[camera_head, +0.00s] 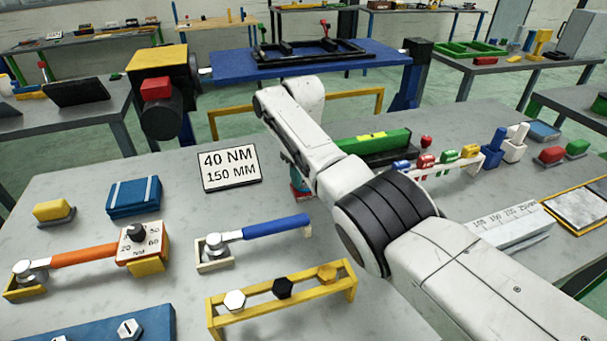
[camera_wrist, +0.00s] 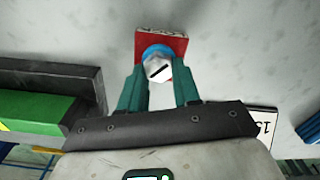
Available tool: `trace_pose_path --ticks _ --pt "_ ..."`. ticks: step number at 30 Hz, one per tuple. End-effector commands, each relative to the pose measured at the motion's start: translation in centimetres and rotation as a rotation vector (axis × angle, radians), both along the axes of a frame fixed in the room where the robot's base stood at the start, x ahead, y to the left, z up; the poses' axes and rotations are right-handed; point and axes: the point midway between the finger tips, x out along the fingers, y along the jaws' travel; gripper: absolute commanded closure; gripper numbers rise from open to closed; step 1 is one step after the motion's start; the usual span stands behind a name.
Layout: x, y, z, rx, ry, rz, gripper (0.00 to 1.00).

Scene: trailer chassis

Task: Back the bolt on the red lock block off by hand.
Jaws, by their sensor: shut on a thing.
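The red lock block (camera_wrist: 176,42) shows at the top of the wrist view, on the grey table. A blue ring (camera_wrist: 150,50) sits on it, under the bolt (camera_wrist: 158,69), whose pale hex head has a dark slot. My gripper (camera_wrist: 159,76) has its teal fingers on both sides of the bolt head and is shut on it. In the head view a small red part of the block (camera_head: 300,193) shows below my gripper (camera_head: 297,177); my arm hides most of both, and the bolt is hidden there.
A green bar in a dark holder (camera_head: 378,146) stands close by the gripper; it also shows in the wrist view (camera_wrist: 35,112). A sign reading 40 NM, 150 MM (camera_head: 230,168) lies to the left. A blue-handled wrench (camera_head: 262,231) and a yellow bolt rack (camera_head: 282,300) lie nearer.

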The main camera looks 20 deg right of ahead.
Motion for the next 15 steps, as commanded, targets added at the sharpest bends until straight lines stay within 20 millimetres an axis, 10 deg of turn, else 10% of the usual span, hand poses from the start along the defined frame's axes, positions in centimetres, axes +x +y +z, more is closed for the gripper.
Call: trace_pose_path --ticks 15 --pt "-0.48 0.16 -0.72 0.001 0.013 0.489 0.99"
